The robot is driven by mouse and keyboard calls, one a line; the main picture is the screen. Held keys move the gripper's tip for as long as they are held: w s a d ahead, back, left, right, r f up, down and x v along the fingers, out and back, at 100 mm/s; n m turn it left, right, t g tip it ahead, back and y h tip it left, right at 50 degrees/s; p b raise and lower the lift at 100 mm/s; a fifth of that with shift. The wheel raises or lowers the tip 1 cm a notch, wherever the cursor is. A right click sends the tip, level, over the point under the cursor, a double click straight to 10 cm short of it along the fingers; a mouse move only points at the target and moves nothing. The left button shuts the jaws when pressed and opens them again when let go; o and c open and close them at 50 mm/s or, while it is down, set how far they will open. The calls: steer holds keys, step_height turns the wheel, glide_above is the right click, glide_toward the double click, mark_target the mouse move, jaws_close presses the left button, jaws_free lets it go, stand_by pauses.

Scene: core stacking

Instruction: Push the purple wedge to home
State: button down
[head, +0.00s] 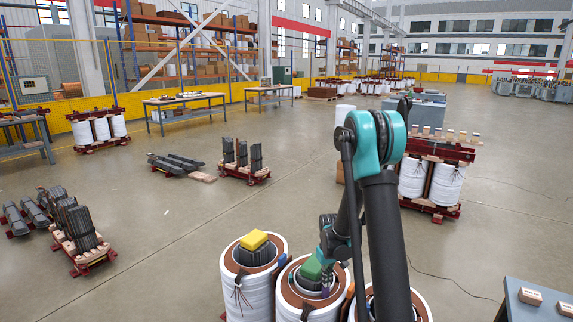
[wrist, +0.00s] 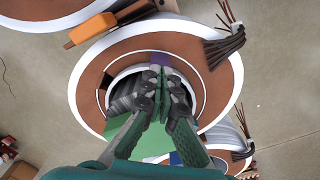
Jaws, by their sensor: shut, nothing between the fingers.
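The purple wedge (wrist: 160,59) shows as a small purple patch in the wrist view, at the far side of the middle coil's opening, just beyond my fingertips. How deep it sits is hard to tell. My gripper (wrist: 163,88) is shut and empty over the dark laminated core (wrist: 124,92) inside the white-and-brown coil (wrist: 218,98). Whether the fingertips touch the wedge I cannot tell. In the head view the middle coil (head: 300,307) stands in front of me, and my arm hides part of it.
A green block (wrist: 125,137) lies on the near side of the core. In the head view a yellow block (head: 254,240) tops the left coil (head: 238,290). A table (head: 535,300) stands at right. Open floor lies beyond.

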steer(key=shift+r, duration=2.5)
steer(key=shift+s+r, duration=0.1)
steer(key=s+d+r+m+t, duration=0.2)
steer(key=s+r, duration=0.2)
steer(key=s, duration=0.7)
steer(key=s+d+r+m+t, duration=0.1)
steer(key=s+r, duration=0.4)
steer(key=s, duration=0.7)
steer(key=shift+d+m+t, duration=0.4)
steer(key=shift+d+t, duration=0.15)
steer(key=shift+t, duration=0.05)
